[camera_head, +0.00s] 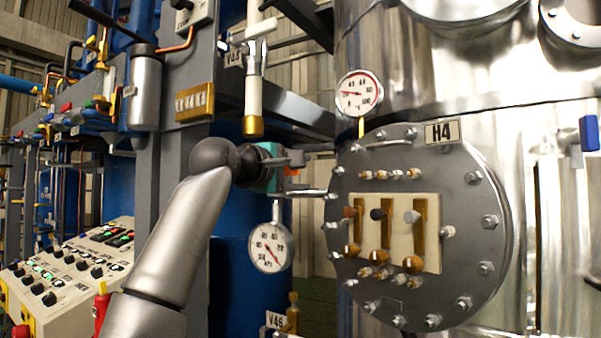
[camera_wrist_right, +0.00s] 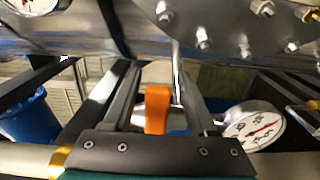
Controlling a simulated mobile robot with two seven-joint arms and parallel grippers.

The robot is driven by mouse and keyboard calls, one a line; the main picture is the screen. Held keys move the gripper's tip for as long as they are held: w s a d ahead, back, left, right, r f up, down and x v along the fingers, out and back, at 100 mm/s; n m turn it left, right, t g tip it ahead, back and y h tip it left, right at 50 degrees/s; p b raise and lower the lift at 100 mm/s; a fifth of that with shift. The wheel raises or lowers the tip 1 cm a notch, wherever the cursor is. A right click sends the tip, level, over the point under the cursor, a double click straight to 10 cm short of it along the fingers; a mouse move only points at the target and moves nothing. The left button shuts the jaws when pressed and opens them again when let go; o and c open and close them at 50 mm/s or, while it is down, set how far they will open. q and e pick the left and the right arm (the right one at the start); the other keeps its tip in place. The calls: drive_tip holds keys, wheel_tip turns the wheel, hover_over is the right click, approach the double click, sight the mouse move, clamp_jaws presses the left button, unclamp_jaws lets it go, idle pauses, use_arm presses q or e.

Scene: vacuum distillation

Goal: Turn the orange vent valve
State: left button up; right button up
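The orange vent valve handle (camera_wrist_right: 157,108) shows in the right wrist view between the two dark fingers of my right gripper (camera_wrist_right: 158,72). A gap shows on each side of the handle, so the fingers look open around it and not closed on it. In the head view only a small orange patch (camera_head: 291,172) of the valve shows under the fingers of my right gripper (camera_head: 297,158). The rest of the valve is hidden by the gripper there. My left gripper is not in view.
A round gauge (camera_head: 270,247) hangs just below the gripper. The bolted flange (camera_head: 465,230) labelled H4 stands close to its right, with another gauge (camera_head: 359,93) above. A white and yellow pipe (camera_head: 254,95) is above the gripper. A control panel (camera_head: 70,270) is at lower left.

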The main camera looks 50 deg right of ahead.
drive_tip(key=s+a+b, duration=0.1)
drive_tip(key=a+b, duration=0.1)
drive_tip(key=a, duration=1.3)
drive_tip(key=shift+s+a, duration=0.15)
